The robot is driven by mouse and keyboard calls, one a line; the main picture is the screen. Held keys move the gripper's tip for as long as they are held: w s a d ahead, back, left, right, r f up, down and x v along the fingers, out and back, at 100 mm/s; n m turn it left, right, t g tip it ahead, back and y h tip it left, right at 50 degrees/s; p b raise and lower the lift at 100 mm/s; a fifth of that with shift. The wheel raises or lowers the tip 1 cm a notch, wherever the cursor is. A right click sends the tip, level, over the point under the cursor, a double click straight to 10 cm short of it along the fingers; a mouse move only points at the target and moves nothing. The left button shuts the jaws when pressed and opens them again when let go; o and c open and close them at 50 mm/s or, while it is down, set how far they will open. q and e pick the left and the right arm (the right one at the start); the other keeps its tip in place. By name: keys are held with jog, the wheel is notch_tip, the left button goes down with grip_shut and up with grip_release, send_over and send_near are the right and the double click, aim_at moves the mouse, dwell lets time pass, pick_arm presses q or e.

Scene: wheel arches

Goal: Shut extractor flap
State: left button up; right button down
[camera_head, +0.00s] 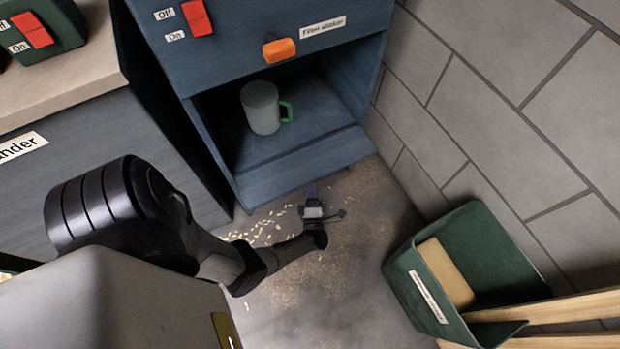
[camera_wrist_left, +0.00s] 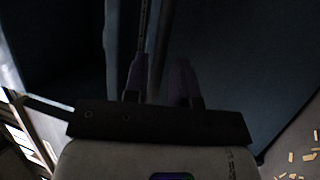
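The blue cabinet (camera_head: 235,50) has an open bay below its orange handle (camera_head: 279,50). A blue panel (camera_head: 305,165) lies across the bay's lower front; I cannot tell whether it is the extractor flap. My left gripper (camera_head: 311,188) is low over the floor just in front of this panel, pointing at the cabinet. In the left wrist view its two purple fingers (camera_wrist_left: 160,78) stand apart. Dark blue surfaces and a narrow upright edge (camera_wrist_left: 160,40) lie beyond them; contact cannot be told. My right gripper is not in view.
A grey mug with a green handle (camera_head: 262,107) stands inside the bay. A green bin (camera_head: 410,295) with a yellow block and wooden slats is at lower right. Wood chips (camera_head: 262,232) litter the floor. A tiled wall (camera_head: 500,100) bounds the right; a bench (camera_head: 65,85) stands left.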

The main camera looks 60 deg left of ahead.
aim_at(310, 179)
pick_arm(q)
jog(key=shift+x, duration=2.05)
grip_shut()
